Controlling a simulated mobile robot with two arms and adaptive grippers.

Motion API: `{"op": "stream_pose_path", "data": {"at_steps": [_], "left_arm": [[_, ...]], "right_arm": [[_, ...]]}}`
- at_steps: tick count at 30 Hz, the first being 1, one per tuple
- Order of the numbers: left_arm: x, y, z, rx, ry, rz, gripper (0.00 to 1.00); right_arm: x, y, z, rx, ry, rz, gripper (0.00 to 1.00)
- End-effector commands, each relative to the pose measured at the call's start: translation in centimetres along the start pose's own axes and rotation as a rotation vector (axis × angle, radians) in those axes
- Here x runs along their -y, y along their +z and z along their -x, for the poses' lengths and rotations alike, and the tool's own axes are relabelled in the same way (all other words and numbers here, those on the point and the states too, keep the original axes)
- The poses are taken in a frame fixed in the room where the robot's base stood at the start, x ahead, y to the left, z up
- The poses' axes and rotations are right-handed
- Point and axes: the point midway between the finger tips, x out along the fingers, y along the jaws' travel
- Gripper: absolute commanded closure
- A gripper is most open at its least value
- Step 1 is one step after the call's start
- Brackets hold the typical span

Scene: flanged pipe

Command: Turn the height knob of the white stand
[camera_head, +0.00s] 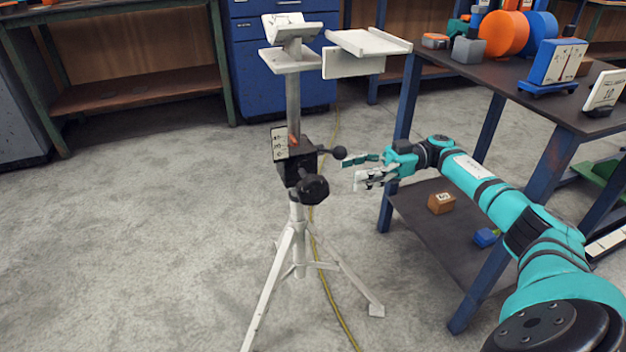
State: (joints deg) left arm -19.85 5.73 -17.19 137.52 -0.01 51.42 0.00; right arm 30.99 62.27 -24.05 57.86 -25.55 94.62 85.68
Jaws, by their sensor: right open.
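The white stand (293,92) stands upright on tripod legs, left of the middle in the head view. A black block with a scale plate sits partway up its post. A large black knob (313,189) is on the front of the block. A smaller black ball handle (339,153) sticks out to the right. My right gripper (352,172) is open and empty, just right of the stand, its fingers pointing left toward the knob and ball handle. It looks apart from both. My left gripper is not in view.
A yellow cable (328,290) runs along the floor behind the stand. The floor to the left is clear.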

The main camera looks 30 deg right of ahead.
Motion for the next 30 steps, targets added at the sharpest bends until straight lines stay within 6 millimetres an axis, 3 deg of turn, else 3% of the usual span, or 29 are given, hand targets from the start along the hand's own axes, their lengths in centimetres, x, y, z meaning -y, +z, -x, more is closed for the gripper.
{"op": "stream_pose_path", "data": {"at_steps": [9, 15, 27, 30], "left_arm": [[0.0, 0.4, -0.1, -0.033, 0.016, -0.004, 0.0], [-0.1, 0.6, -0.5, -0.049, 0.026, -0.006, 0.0], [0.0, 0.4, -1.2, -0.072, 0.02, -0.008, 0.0], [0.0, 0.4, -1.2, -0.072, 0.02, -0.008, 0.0]], "right_arm": [[0.1, 0.2, -6.8, -0.002, -0.004, 0.002, 0.5], [0.0, 0.1, -9.4, -0.003, -0.001, 0.002, 0.5], [0.0, -0.1, -10.3, -0.001, 0.001, 0.001, 0.5], [0.0, -0.1, -10.3, -0.001, 0.001, 0.001, 0.6]]}}
